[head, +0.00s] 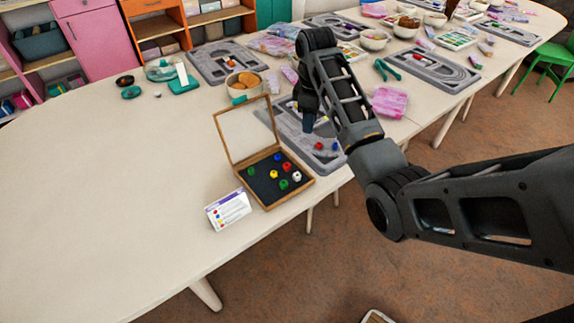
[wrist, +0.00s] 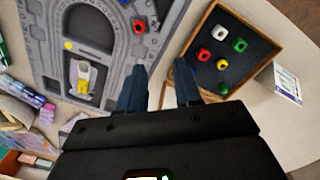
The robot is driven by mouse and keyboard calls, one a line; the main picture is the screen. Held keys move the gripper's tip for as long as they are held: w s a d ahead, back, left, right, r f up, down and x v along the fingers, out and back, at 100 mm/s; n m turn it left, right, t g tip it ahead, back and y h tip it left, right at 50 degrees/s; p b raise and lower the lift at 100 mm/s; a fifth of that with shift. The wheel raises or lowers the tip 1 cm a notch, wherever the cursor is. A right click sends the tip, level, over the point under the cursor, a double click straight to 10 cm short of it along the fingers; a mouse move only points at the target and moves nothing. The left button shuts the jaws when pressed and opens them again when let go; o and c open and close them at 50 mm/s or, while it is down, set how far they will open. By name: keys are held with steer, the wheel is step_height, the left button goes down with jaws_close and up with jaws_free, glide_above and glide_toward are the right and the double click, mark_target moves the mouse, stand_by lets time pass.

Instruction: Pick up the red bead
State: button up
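One red bead (head: 286,167) lies in an open wooden box (head: 310,183) among several other beads; it also shows in the wrist view (wrist: 204,55), right of my fingers. In the head view my gripper (head: 308,122) hangs over the board, behind the box, partly hidden by my arm.
The box lid (head: 242,131) stands upright at its back left. A white card (head: 228,209) with coloured dots stands in front of the box. A bowl (head: 243,83) stands behind. The table's left part (head: 110,180) is clear.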

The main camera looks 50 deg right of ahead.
mark_target(287, 167)
steer(key=a+f+n, duration=0.1)
steer(key=a+n, duration=0.1)
steer(key=n, duration=0.1)
steer(key=a+f+n, duration=0.1)
steer(key=a+n, duration=0.2)
steer(key=n, duration=0.1)
steer(key=w+a+f+n, duration=0.1)
steer(key=a+n, duration=0.1)
steer(key=n, duration=0.1)
steer(key=shift+a+f+n+p, duration=0.25)
steer(key=shift+a+n+p, duration=0.05)
steer(key=shift+a+n, duration=0.1)
steer(key=shift+w+f+p, duration=0.15)
steer(key=shift+f+p, duration=0.25)
steer(key=shift+f, duration=3.4)
jaws_close()
